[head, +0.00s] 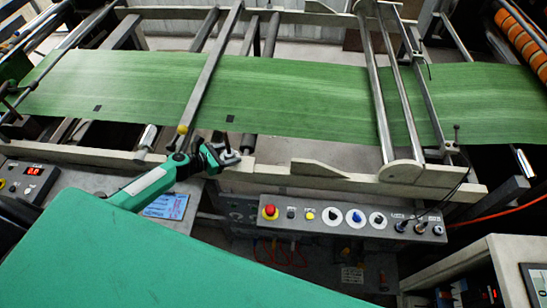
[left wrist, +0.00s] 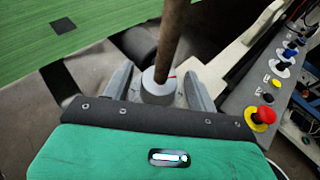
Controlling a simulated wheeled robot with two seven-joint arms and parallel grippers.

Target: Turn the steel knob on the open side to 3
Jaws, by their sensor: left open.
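The steel knob (left wrist: 158,88) is a short silver cylinder with a pale top and a small red mark toward its right side, in the left wrist view. No numbers are readable. My left gripper (head: 236,157) is open at the near frame rail in the head view. In the left wrist view its two grey fingers (left wrist: 158,96) stand on either side of the knob, with a visible gap on the left; contact on the right cannot be told. In the head view I cannot make out the knob behind the gripper. My right gripper is not in view.
A green web (head: 290,95) runs across the machine behind the gripper. A control box (head: 350,218) with a red button (head: 270,211) and several switches hangs below the pale rail (head: 340,185), right of the gripper. A display panel (head: 165,205) lies below left.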

